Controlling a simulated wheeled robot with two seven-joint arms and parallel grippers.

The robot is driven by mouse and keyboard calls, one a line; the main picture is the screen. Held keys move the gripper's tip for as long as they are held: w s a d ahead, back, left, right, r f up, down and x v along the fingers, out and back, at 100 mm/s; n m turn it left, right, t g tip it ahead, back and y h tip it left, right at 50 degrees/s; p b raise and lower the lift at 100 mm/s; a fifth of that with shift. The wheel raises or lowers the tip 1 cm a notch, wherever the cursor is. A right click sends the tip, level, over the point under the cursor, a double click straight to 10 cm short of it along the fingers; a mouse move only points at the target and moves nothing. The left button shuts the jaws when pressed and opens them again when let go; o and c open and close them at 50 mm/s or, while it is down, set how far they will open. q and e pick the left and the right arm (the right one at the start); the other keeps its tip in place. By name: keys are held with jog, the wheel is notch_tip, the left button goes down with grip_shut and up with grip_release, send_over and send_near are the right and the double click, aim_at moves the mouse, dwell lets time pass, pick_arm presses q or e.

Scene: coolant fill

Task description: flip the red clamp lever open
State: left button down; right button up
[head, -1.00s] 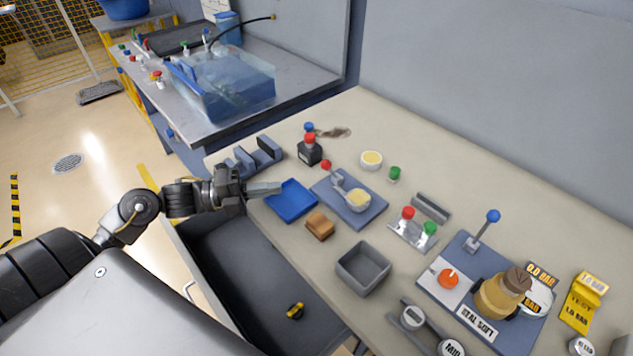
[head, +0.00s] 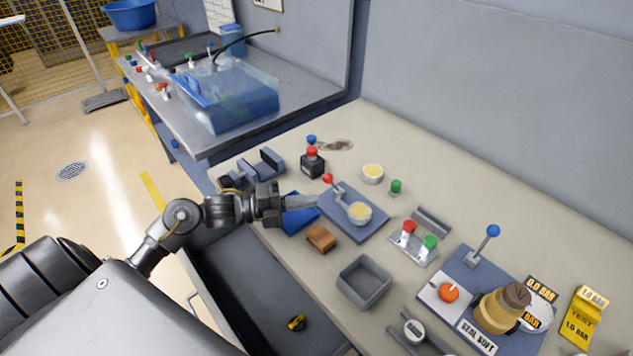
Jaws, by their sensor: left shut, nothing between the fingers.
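The clamp's red lever knob (head: 328,179) stands on a short metal arm at the back left of a blue-grey plate (head: 368,228). A round part with a pale yellow top (head: 360,211) sits on the same plate by the clamp arm (head: 340,195). My left gripper (head: 316,200) is shut and empty, its fingers pointing right. Its tips are at the plate's left edge, a little below and left of the red knob; I cannot tell whether they touch anything. My right gripper is not in view.
A blue tray (head: 298,222) lies partly under my left gripper. A brown block (head: 321,238) and a grey open bin (head: 364,281) stand in front. A black block with red and blue knobs (head: 312,165) is behind. An open drawer (head: 250,290) is below.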

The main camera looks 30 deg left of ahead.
aim_at(333, 183)
pick_arm(q)
jog(key=w, duration=0.1)
jog(key=w+p, duration=0.1)
jog(key=w, duration=0.2)
jog(key=shift+w+d+r+p, duration=0.1)
jog(key=shift+w+d+p, duration=0.05)
jog(key=shift+d+p, duration=0.2)
jog(key=shift+w+a, duration=0.25)
jog(key=shift+w, duration=0.15)
jog(key=shift+w, duration=0.1)
